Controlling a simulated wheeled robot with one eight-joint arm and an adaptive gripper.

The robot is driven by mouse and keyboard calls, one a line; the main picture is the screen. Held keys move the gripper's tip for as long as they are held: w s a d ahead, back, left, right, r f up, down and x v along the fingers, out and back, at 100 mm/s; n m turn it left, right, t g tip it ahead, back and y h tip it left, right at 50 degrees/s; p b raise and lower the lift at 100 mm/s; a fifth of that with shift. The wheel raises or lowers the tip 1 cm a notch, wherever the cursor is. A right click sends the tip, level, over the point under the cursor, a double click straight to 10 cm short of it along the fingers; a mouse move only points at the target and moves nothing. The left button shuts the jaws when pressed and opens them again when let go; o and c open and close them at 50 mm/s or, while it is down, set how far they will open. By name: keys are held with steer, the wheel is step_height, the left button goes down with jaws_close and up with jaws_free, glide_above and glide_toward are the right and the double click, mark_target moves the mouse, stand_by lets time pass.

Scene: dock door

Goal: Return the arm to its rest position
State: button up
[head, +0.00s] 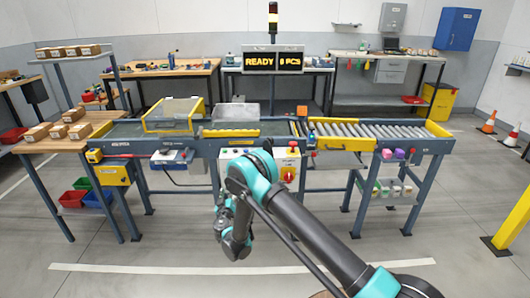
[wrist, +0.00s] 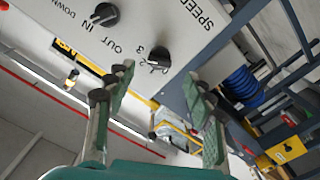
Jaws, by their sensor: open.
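My arm (head: 310,230) reaches in from the lower right of the head view, bends in front of the conveyor and folds downward. In the wrist view my gripper (wrist: 157,80) has its two fingers spread apart with nothing between them. Beyond the fingers is the grey control panel (wrist: 180,22), with a black knob (wrist: 104,15) marked IN and OUT and a black speed knob (wrist: 158,60). In the head view the control panel (head: 232,154) is partly hidden behind my arm. Its red and yellow switch (head: 289,174) shows at the right.
The conveyor (head: 390,132) runs across the middle, with a yellow-framed hatch (head: 172,116) on it. A side table (head: 60,143) with boxes stands at the left. A lit sign (head: 273,61) reads READY. A yellow post (head: 512,225) is at the right. The front floor is clear.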

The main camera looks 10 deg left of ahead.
steer(key=w+d+r+m+g+h, duration=0.1)
steer(key=w+d+r+h, duration=0.1)
steer(key=w+d+r, duration=0.3)
steer(key=d+r+m+g+h, duration=0.1)
steer(key=d+r+h, duration=0.15)
steer(key=d, duration=0.55)
steer(key=w+d+r+m+h, duration=0.1)
steer(key=w+d+r+m, duration=0.1)
steer(key=w+d+r, duration=0.3)
steer(key=s+d+r+m+g+h, duration=0.1)
steer(key=s+d+r+g, duration=0.15)
steer(key=d, duration=0.55)
steer(key=s+d+r+g+h, duration=0.1)
steer(key=s+d+r, duration=0.15)
steer(key=d, duration=0.45)
steer(key=s+d+r+m+g, duration=0.1)
steer(key=s+d, duration=0.2)
steer(key=d, duration=0.5)
steer(key=s+d+r+m+g, duration=0.2)
steer(key=s+d+g, duration=0.2)
steer(key=s+d, duration=1.1)
steer(key=s+f+g+y, duration=0.1)
steer(key=s+f, duration=0.1)
steer(key=s, duration=0.8)
steer(key=s+d+f+g+y, duration=0.1)
steer(key=s+f+y, duration=0.1)
steer(key=s, duration=0.8)
steer(key=shift+s+m+g, duration=0.15)
steer(key=shift+m+g, duration=0.15)
steer(key=shift+g, duration=0.05)
